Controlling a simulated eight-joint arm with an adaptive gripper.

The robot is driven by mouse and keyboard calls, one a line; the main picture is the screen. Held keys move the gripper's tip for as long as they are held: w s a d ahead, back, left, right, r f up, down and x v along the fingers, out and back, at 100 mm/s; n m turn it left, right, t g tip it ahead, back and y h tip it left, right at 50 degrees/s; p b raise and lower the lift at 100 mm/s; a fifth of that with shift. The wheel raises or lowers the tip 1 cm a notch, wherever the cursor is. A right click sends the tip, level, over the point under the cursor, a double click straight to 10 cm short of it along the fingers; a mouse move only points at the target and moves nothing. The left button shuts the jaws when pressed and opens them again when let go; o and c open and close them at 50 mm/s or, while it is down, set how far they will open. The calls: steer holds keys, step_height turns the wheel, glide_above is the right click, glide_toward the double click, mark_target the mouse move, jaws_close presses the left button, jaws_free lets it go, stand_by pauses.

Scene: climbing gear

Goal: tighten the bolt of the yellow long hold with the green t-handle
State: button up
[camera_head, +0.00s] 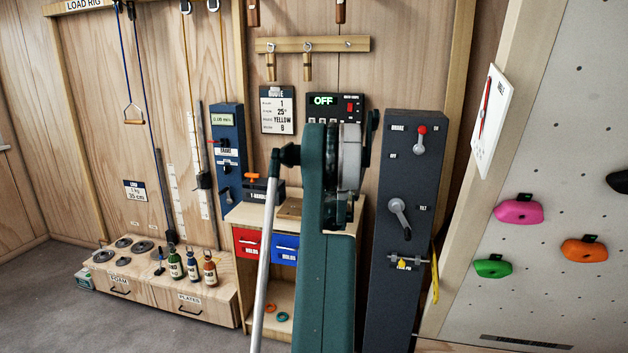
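I cannot make out the yellow long hold or its bolt in the head view. A small block labelled like a T-handle holder (264,194) stands on the cabinet behind my arm. An orange handle (250,177) shows at it; I see no green handle there. My dark green arm link and a silver rod fill the middle of the view and hide part of the cabinet top. My gripper's fingers do not show.
The climbing wall at the right carries a pink hold (518,211), an orange hold (583,251) and a green hold (493,267). A dark lever column (385,300) stands between my arm and that wall. Red (250,243) and blue (286,247) bins sit in the cabinet.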

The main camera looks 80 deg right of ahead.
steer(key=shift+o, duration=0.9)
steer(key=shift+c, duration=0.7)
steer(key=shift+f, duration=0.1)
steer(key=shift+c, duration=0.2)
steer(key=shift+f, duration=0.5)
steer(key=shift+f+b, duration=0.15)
steer(key=shift+b, duration=0.15)
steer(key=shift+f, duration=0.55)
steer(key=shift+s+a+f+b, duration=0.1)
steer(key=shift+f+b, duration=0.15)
steer(key=shift+b, duration=0.1)
